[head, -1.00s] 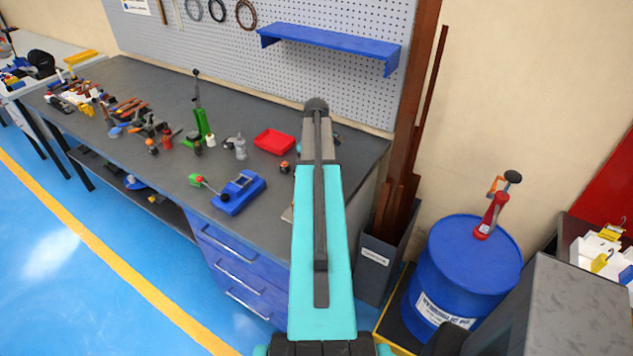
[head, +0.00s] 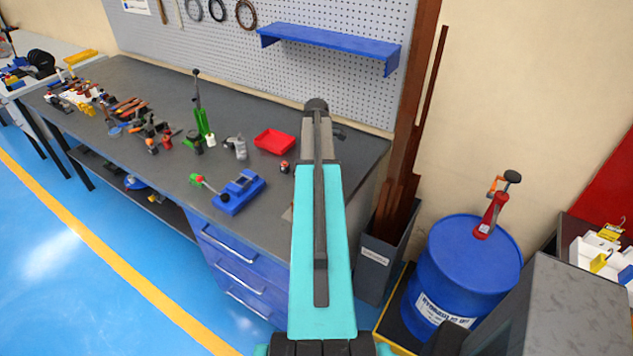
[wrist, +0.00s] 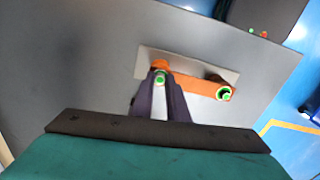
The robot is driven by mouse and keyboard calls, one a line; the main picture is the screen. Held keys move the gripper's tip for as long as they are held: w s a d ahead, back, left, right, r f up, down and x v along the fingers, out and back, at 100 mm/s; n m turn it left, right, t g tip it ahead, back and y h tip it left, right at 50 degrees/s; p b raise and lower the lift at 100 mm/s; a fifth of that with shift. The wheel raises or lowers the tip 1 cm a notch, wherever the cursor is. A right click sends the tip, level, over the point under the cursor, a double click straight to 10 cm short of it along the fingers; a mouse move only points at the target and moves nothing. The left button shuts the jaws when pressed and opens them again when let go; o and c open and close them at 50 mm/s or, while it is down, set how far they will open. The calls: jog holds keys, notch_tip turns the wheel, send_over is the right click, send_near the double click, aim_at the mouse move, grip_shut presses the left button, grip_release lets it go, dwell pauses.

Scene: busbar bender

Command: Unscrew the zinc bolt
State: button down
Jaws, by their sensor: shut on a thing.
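In the wrist view, an orange bar (wrist: 200,86) lies over a pale plate on the grey bench. A small bolt head with a green ring (wrist: 160,77) sits at the bar's left end. A second green-ringed bolt (wrist: 224,94) sits at its right end. My gripper (wrist: 160,88) has its dark fingers closed together at the left bolt and is shut on it. I cannot tell from its colour whether this is zinc. In the head view my arm hides the bar, the bolts and my gripper.
The pale plate (wrist: 145,62) lies under the bar. On the bench (head: 150,85) are a red tray (head: 274,141), a blue tool (head: 239,192) and several small tools, left of my arm. A scrap bin (head: 373,262) and blue drum (head: 470,262) stand right.

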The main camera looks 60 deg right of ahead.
jog(key=shift+n, duration=2)
jog(key=shift+n, duration=2.8)
jog(key=shift+n+p, duration=0.3)
jog(key=shift+n, duration=2.6)
jog(key=shift+n, duration=0.3)
jog(key=shift+n, duration=2.6)
